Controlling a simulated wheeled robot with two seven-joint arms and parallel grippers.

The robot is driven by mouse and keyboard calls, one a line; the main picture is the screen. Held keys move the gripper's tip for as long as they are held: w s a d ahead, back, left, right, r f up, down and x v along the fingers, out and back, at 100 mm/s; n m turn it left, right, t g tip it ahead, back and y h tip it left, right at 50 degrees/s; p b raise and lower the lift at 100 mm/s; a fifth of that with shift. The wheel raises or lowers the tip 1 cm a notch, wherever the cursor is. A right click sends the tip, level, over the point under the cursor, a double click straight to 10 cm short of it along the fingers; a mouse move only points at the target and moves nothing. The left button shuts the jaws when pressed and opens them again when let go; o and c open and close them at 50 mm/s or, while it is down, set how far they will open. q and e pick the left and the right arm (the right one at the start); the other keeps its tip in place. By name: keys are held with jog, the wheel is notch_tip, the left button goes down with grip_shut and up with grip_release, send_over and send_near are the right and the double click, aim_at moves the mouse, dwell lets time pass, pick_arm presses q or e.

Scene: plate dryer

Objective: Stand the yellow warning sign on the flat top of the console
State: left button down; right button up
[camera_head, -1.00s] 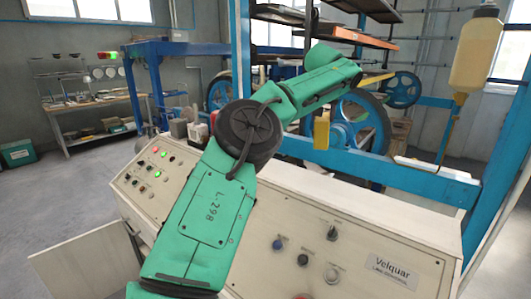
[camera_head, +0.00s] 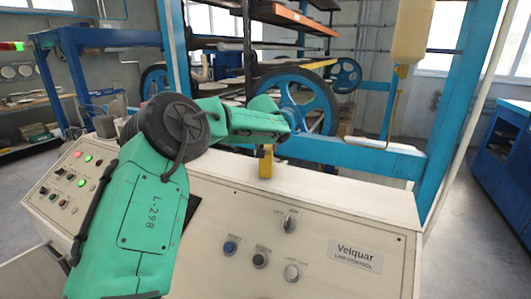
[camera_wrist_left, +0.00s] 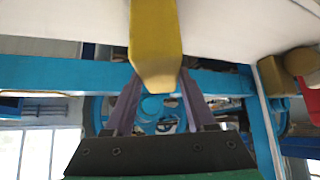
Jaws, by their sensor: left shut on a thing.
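The yellow warning sign (camera_head: 266,164) hangs below the end of my green left arm, looking narrow and upright. My left gripper (camera_head: 265,151) is shut on it, with the fingers mostly hidden by the arm. In the left wrist view the yellow sign (camera_wrist_left: 155,45) sits between the two dark fingers of the gripper (camera_wrist_left: 160,100). The console (camera_head: 330,195) is cream-coloured, with a flat top behind its sloped panel. The sign's lower end shows against that top; I cannot tell whether it touches. My right gripper is out of view.
A blue frame beam (camera_head: 350,158) runs just behind the console top, with blue wheels (camera_head: 300,100) beyond. A yellowish bottle (camera_head: 412,30) hangs at the upper right. The console top right of the sign looks clear. A blue cabinet (camera_head: 503,150) stands far right.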

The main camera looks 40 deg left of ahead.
pick_arm(q)
jog(key=shift+s+d+f, duration=0.15)
jog(key=shift+s+f, duration=0.05)
jog(key=shift+f, duration=0.15)
jog(key=shift+d, duration=0.1)
jog(key=shift+f, duration=0.15)
jog(key=shift+c, duration=1.1)
grip_release()
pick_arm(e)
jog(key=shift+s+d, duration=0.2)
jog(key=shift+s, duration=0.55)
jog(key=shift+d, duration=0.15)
